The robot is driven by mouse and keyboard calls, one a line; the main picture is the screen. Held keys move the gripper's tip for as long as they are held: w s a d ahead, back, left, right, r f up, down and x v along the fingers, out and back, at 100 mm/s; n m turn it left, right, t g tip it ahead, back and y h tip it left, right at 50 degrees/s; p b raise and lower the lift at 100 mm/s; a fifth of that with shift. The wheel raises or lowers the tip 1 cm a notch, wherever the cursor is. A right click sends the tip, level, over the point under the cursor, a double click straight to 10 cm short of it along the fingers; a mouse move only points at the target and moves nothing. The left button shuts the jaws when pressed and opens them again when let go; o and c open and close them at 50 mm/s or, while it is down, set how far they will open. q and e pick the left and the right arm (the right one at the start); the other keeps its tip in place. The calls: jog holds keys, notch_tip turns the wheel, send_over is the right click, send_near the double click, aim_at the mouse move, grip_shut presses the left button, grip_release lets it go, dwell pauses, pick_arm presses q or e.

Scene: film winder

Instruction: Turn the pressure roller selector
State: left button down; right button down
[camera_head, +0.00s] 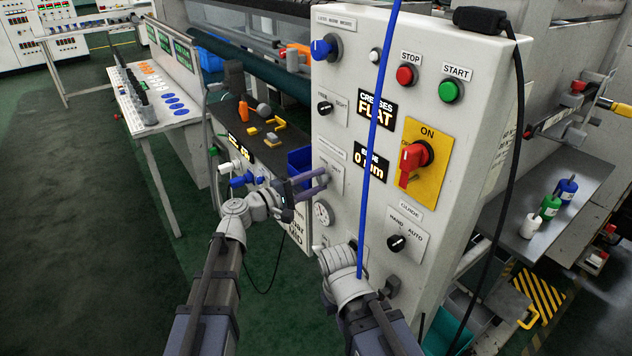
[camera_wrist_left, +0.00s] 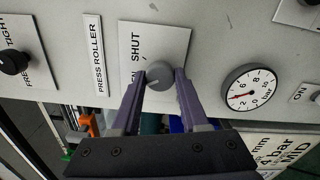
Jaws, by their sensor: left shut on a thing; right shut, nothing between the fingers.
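The pressure roller selector is a round grey knob (camera_wrist_left: 161,75) on a pale plate under the PRESS ROLLER label in the left wrist view. The word SHUT shows beside it; the other word is partly covered. My left gripper (camera_head: 318,184) reaches the panel's left side, and its purple fingers (camera_wrist_left: 160,88) are shut on the knob from both sides. In the head view the fingers hide the knob. My right gripper (camera_head: 347,251) is low in front of the panel, shut and empty, its fingers mostly hidden behind its own wrist.
A pressure gauge (camera_wrist_left: 249,88) sits close beside the selector. The white control panel (camera_head: 459,60) also carries a red switch (camera_head: 414,163), STOP (camera_head: 407,75) and START (camera_head: 450,91) buttons. A thin blue line (camera_head: 380,95) crosses in front of the panel. A black cable hangs at right.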

dwell(0.4)
pick_arm(q)
jog(key=shift+c, duration=2.1)
grip_release()
jog(key=v, duration=0.8)
